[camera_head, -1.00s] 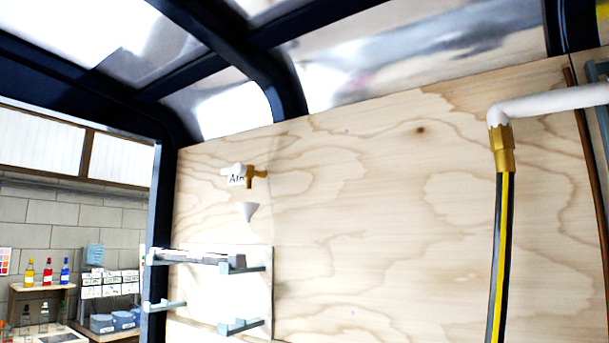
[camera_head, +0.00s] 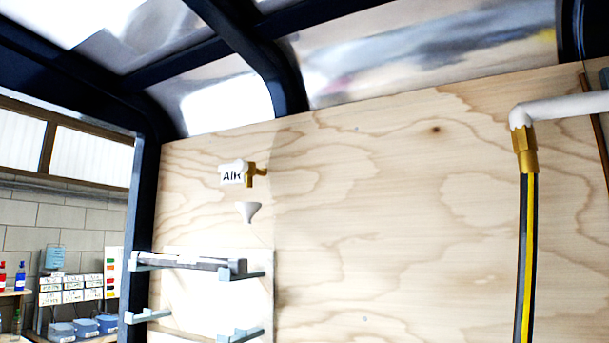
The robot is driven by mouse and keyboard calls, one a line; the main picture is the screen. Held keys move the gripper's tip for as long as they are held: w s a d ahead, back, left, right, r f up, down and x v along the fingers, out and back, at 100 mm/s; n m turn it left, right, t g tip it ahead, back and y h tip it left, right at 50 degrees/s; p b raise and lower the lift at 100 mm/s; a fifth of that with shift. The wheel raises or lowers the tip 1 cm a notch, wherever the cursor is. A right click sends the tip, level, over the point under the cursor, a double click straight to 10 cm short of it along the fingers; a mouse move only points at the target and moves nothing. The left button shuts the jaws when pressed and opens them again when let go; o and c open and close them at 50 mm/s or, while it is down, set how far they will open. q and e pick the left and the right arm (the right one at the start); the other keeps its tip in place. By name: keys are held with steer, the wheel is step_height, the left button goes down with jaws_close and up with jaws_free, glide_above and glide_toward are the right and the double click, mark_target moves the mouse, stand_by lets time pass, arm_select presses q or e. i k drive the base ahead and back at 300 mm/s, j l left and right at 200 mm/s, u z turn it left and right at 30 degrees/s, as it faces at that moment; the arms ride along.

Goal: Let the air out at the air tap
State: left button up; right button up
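The air tap (camera_head: 256,174) is a small brass tap on the plywood wall, left of the middle of the head view. A small white funnel (camera_head: 249,211) is on the wall just below the tap. I cannot tell the position of the tap's handle at this size. Neither of my grippers is in view.
A rack with grey brackets (camera_head: 240,274) stands out from a white panel below the funnel. A black and yellow hose (camera_head: 526,255) hangs from a white pipe (camera_head: 565,106) at the right. Shelves with white boxes (camera_head: 75,289) are at the far left. The plywood between is bare.

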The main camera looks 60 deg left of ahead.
mark_target(230, 166)
steer(key=k+j+z, duration=0.45)
steer(key=j, duration=0.15)
steer(key=k+j+z, duration=0.85)
